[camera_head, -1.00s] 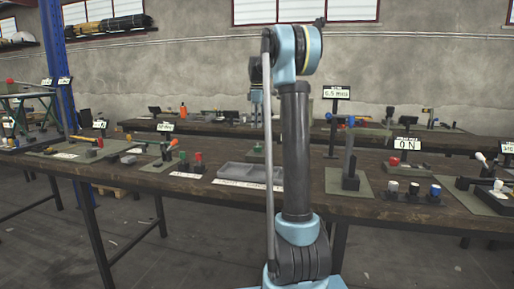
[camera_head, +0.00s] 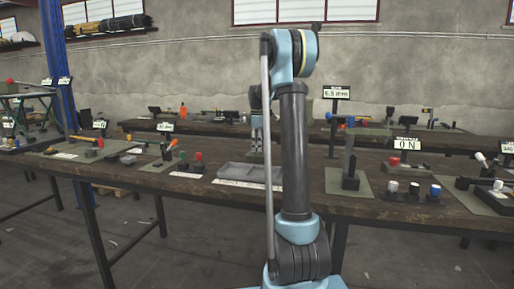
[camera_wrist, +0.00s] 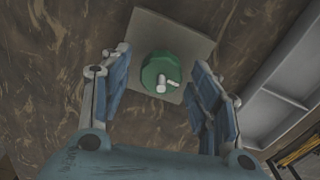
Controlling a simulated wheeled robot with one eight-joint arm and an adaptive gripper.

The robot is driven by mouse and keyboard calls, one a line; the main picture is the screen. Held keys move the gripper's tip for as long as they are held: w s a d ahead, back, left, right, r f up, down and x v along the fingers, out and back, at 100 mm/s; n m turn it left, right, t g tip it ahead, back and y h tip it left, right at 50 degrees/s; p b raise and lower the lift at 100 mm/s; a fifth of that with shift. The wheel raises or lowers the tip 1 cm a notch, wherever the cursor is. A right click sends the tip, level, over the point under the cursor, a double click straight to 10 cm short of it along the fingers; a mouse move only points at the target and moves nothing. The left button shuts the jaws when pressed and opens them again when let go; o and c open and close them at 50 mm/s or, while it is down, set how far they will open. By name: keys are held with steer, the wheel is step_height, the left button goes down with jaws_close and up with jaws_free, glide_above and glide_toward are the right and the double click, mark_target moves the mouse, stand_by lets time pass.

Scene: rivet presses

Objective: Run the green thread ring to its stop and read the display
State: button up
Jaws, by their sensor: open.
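A round green ring (camera_wrist: 160,72) with pale pegs on it sits on a square grey plate (camera_wrist: 190,42) in the wrist view. My gripper (camera_wrist: 162,62) is open, its two blue-grey fingers on either side of the ring with gaps showing. In the head view my gripper (camera_head: 257,138) hangs over the bench behind the grey tray, and the ring cannot be made out there. Small displays show in the head view: one reads about 6.5 mm (camera_head: 337,93), one reads 0 N (camera_head: 407,145), and one at left (camera_head: 165,127) is too small to read.
The grey tray (camera_head: 249,172) lies on the front bench near the gripper; it also shows in the wrist view (camera_wrist: 262,108), right of the plate. A dark post on a plate (camera_head: 350,180) stands to the right.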

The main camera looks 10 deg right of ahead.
steer(key=c, duration=1.1)
steer(key=shift+o, duration=0.2)
steer(key=shift+m, duration=0.3)
steer(key=m, duration=0.4)
steer(key=shift+w+m, duration=0.1)
steer(key=shift+m, duration=0.2)
steer(key=m, duration=1)
steer(key=shift+r+m, duration=0.1)
steer(key=shift+m, duration=0.3)
steer(key=m, duration=0.5)
steer(key=shift+m, duration=0.3)
